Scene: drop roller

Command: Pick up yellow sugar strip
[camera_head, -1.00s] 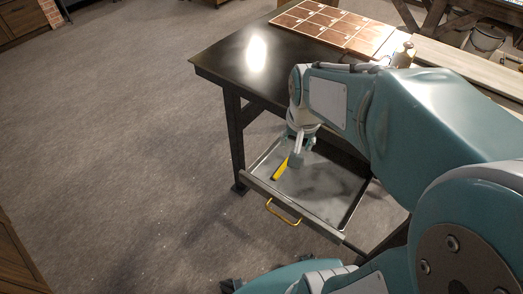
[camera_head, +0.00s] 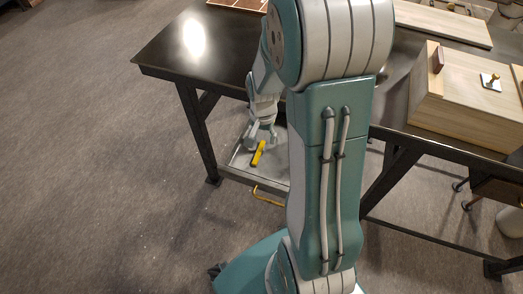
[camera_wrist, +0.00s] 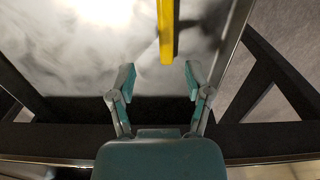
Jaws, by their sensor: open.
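The yellow sugar strip (camera_head: 258,153) lies in the open metal drawer (camera_head: 239,158) under the black table. In the wrist view the strip (camera_wrist: 166,30) runs down from the top edge, and its near end lies just beyond my fingertips, roughly between their lines. My gripper (camera_wrist: 157,78) is open and empty, with its two fingers spread. In the head view my gripper (camera_head: 262,133) is over the drawer, just behind the strip, and my arm hides the drawer's right part. I cannot tell the gripper's exact height above the drawer floor.
The black table (camera_head: 210,48) stands over the drawer, its legs close by. A yellow handle (camera_head: 268,196) is on the drawer front. A wooden box (camera_head: 465,95) stands on the table's right. The floor at left is clear.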

